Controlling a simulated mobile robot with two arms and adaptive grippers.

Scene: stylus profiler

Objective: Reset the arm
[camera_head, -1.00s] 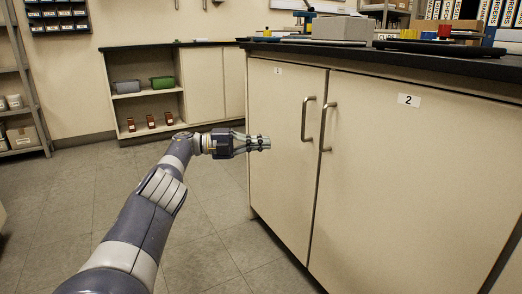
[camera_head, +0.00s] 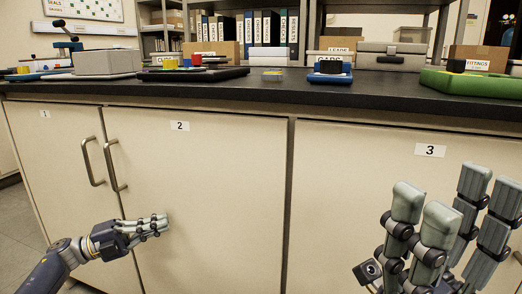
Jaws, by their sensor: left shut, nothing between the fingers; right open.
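My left arm comes in at the lower left. Its gripper (camera_head: 152,226) is shut and empty, in front of the cabinet door marked 2 (camera_head: 215,175), below and to the right of the two door handles (camera_head: 113,165). I cannot tell whether it touches the door. My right gripper (camera_head: 445,215) is at the lower right, large and close to the camera. It is open and empty, fingers pointing up, in front of the door marked 3 (camera_head: 390,150). Most of the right arm is out of view.
The dark worktop (camera_head: 270,90) runs across above the doors. Floor (camera_head: 22,230) shows at the left.

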